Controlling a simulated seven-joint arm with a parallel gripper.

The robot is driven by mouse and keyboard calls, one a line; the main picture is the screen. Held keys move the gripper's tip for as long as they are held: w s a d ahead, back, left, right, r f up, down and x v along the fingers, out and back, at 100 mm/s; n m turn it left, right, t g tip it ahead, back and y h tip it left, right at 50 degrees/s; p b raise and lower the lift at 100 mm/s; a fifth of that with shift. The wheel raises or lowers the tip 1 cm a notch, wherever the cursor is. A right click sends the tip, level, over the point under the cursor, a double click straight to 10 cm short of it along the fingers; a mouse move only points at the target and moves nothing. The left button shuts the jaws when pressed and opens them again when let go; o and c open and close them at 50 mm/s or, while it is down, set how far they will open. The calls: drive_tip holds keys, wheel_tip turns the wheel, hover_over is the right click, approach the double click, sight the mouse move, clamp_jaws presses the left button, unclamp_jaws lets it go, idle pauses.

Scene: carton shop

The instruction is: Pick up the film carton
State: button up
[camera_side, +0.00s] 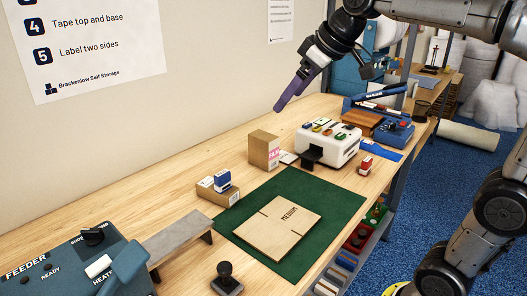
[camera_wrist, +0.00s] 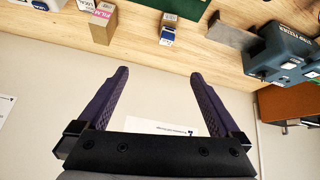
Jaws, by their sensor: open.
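The film carton (camera_side: 260,151) is a small upright brown box with a pink FILM label on one face. It stands on the wooden bench near the wall, behind the green mat. It also shows in the wrist view at the upper left (camera_wrist: 101,30). My gripper (camera_side: 281,106) has purple fingers and hangs above the carton, a clear gap over it, close to the wall. In the wrist view my gripper (camera_wrist: 159,73) is open with nothing between its fingers, and the carton lies beyond the left finger.
A flat MEDIUM carton (camera_side: 278,229) lies on the green mat (camera_side: 342,200). A low box (camera_side: 217,192) with a blue-and-white item is left of the film carton. A white machine (camera_side: 328,145) stands close on its right. The feeder (camera_side: 75,262) fills the front left.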

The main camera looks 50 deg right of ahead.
drive_tip(key=w+d+f, duration=0.2)
drive_tip(key=w+d, duration=0.4)
drive_tip(key=w, duration=0.5)
drive_tip(key=m+g, duration=0.3)
approach(268, 137)
wheel_tip(268, 137, down, 2)
drive_tip(key=x, duration=0.7)
drive_tip(key=shift+w+a, duration=0.1)
drive_tip(key=shift+w, duration=0.3)
drive_tip(key=shift+t, duration=0.3)
drive_tip(key=shift+x, duration=3.05)
drive_tip(key=c, duration=1.6)
